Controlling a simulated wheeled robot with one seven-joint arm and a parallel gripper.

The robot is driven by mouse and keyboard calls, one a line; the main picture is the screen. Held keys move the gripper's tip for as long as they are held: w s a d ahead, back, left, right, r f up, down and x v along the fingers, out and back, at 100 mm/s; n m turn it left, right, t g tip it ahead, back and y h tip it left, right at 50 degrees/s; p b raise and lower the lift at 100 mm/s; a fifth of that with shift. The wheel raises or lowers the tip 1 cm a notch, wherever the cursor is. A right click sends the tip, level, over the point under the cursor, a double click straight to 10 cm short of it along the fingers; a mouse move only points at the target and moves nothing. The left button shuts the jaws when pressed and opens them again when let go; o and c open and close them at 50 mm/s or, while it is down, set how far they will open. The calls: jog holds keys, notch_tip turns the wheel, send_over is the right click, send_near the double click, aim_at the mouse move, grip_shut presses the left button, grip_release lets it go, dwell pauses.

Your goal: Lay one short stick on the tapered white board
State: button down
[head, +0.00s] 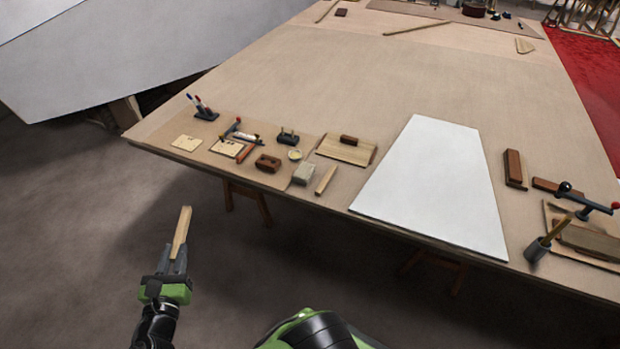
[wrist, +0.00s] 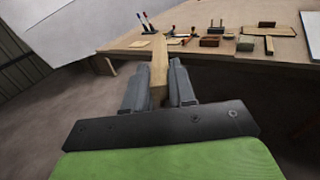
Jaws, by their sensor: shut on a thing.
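My gripper (head: 172,266) is shut on a short light-wood stick (head: 181,228), which points up and away from the fingers. It is over the floor, in front of and left of the table, apart from it. In the wrist view the stick (wrist: 159,66) stands between the two grey fingers (wrist: 158,92). The tapered white board (head: 434,185) lies flat on the table, right of centre, narrower at its far end, with nothing on it. Another short light stick (head: 326,180) lies on the table left of the board, near the front edge.
A wooden block on a pale board (head: 346,150) lies left of the white board. Several small tools and blocks (head: 267,163) crowd the front left of the table (head: 330,85). The table's middle is clear.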

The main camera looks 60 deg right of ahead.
jog(key=w+d+f+m+g+h+b, duration=0.1)
jog(key=w+d+f+g+b, duration=0.15)
jog(key=d, duration=1.05)
jog(key=m+g+h+b, duration=0.2)
jog(key=m+g+b, duration=0.25)
jog(key=b, duration=0.25)
send_over(336, 201)
notch_tip(336, 201, down, 3)
jog(key=shift+d+r, duration=0.15)
jog(key=shift+r, duration=0.05)
notch_tip(336, 201, down, 10)
jog(key=b, duration=0.4)
jog(key=shift+r+b, duration=0.2)
jog(key=shift+b, duration=0.1)
jog(key=shift+f, duration=0.1)
